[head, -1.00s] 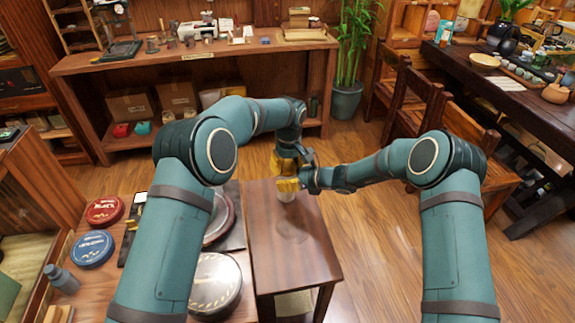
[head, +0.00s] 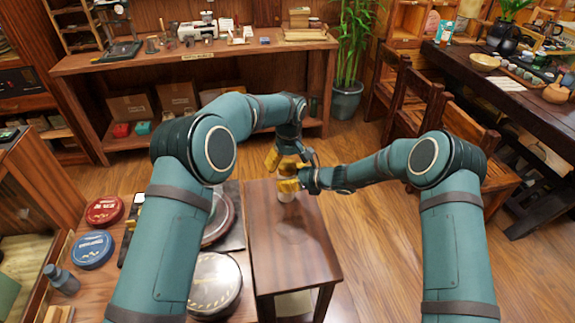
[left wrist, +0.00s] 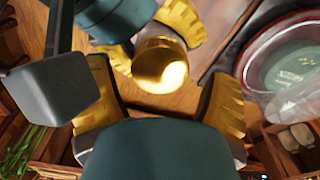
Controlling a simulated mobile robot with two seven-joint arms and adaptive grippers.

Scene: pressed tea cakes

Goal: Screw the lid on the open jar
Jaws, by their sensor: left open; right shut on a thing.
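A pale jar (head: 285,197) stands on or just over the small wooden table, partly hidden by my right gripper (head: 288,182), which is shut on it. In the left wrist view a round gold lid (left wrist: 161,66) shows from above, between the yellow fingers of my right gripper in the picture. It seems to sit at the jar's top; whether its thread is engaged cannot be told. My left gripper (head: 281,160) is open just above the right one; in the left wrist view its fingers (left wrist: 160,102) are spread apart with nothing between their pads.
The small wooden table (head: 300,250) is bare towards its front. To its left, a low table carries round tea tins, red (head: 104,210) and blue (head: 92,249), and wrapped cakes (head: 214,285). A long shelf (head: 190,62) stands behind.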

